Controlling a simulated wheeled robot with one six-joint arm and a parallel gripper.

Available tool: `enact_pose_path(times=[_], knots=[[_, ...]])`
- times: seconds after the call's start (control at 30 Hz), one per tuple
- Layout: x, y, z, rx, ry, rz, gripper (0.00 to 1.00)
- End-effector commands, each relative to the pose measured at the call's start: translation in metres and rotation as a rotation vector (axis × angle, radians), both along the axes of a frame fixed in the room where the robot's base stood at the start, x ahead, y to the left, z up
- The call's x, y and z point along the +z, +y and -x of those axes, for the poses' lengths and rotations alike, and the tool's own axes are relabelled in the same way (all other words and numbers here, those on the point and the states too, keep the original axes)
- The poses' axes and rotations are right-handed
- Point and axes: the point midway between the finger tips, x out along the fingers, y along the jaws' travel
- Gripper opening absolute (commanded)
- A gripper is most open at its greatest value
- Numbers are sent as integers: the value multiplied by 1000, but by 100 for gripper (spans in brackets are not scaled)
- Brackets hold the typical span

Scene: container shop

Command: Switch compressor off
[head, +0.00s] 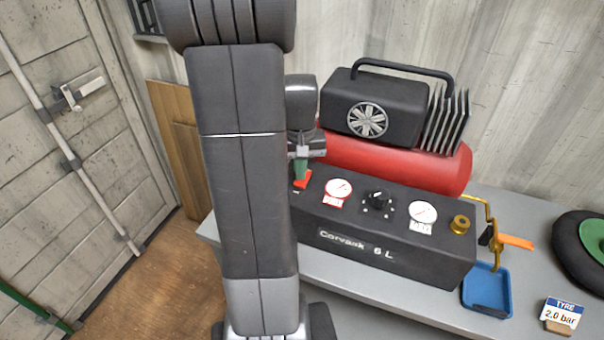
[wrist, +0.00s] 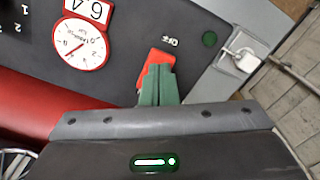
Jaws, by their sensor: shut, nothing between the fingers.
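The compressor (head: 345,240) stands on a grey bench, with a black control panel, a red tank and a black motor housing. Its red rocker-like switch (head: 302,182) is at the panel's left end.
The panel carries a red-rimmed gauge (head: 338,192), a black knob (head: 377,199), a white gauge (head: 423,215) and a brass fitting (head: 460,224). A blue tray (head: 487,292), a tyre sign (head: 562,314) and a wheel (head: 578,250) are at the right.

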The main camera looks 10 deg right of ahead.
Motion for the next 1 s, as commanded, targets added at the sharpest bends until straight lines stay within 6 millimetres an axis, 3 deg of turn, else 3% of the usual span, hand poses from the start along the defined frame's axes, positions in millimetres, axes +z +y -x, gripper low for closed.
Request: enact_pose_path(times=[0.63, 1.0], knots=[[57, 0, 0, 0, -2, 0, 0], [58, 0, 0, 0, -1, 0, 0]])
